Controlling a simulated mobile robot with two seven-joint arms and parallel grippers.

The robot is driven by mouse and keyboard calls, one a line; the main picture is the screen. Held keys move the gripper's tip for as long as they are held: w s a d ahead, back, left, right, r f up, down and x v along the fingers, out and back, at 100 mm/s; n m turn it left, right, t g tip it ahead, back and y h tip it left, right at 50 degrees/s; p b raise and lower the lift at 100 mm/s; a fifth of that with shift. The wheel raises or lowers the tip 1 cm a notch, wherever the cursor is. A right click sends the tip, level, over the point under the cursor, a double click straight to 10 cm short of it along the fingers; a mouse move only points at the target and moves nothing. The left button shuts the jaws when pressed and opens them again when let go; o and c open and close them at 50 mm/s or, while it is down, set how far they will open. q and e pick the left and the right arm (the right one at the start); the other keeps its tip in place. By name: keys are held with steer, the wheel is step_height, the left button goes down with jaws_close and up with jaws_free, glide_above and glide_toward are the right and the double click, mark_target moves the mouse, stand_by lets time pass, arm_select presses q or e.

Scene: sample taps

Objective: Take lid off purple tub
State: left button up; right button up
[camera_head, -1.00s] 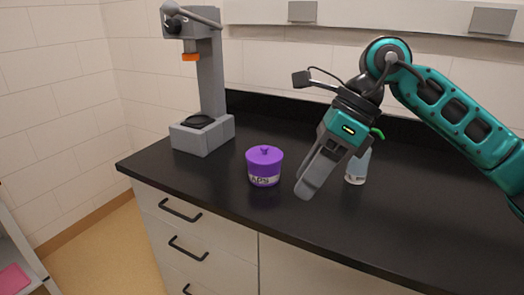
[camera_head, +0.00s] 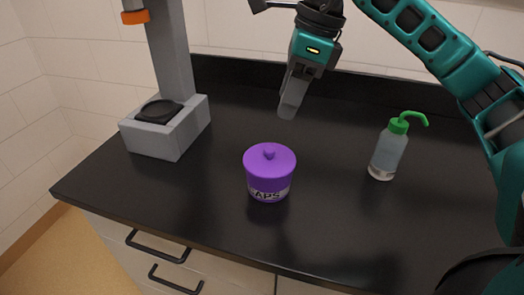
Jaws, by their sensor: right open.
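The purple tub (camera_head: 268,188) stands upright on the black counter, with a label reading "APS" on its front. Its purple lid (camera_head: 270,158), with a small knob on top, sits on the tub. My right gripper (camera_head: 288,108) is above and behind the tub, pointing down, apart from the lid and holding nothing I can see. Its jaws are seen nearly edge-on, so the gap between them barely shows. My left gripper is not in view.
A grey press-like stand (camera_head: 168,128) with a black round plate is at the left of the counter (camera_head: 330,225). A wash bottle (camera_head: 388,152) with a green spout stands right of the tub. The front counter edge and drawer handles are below. Counter around the tub is clear.

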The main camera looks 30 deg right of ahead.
glide_above(270, 149)
steer(key=s+d, duration=0.1)
steer(key=s, duration=0.1)
steer(key=f, duration=0.4)
steer(key=shift+w+d+f, duration=0.2)
steer(key=shift+f, duration=0.2)
steer(key=shift+x, duration=3.15)
steer(key=shift+w, duration=0.15)
steer(key=shift+d, duration=0.1)
jaws_close()
